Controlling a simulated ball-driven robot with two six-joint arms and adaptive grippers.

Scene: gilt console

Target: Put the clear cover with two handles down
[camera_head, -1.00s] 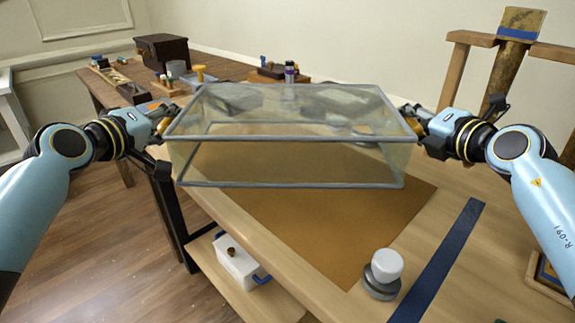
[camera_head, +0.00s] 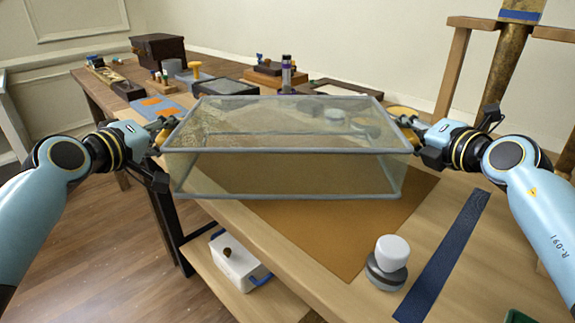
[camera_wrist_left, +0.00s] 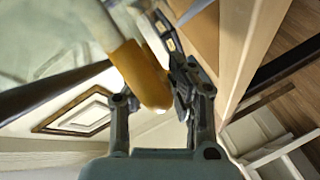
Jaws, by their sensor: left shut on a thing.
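The clear cover (camera_head: 285,172) is a see-through box with grey edges, held about level between my two arms over the table. Its left end reaches out past the table's left edge. My left gripper (camera_head: 168,130) is shut on the handle at the cover's left end; the left wrist view shows a yellow-brown handle (camera_wrist_left: 145,75) at the fingers. My right gripper (camera_head: 407,127) is at the cover's right end. Its fingertips and the handle there are too small and covered to tell its grip. Whether the lower rim touches anything is unclear.
A brown mat (camera_head: 330,237) lies on the table under and in front of the cover. A white-topped knob (camera_head: 391,252) and a dark blue strip (camera_head: 445,255) are at the front right. Boxes and small items, including a dark chest (camera_head: 158,48), stand behind. A white box (camera_head: 238,260) sits on the lower shelf.

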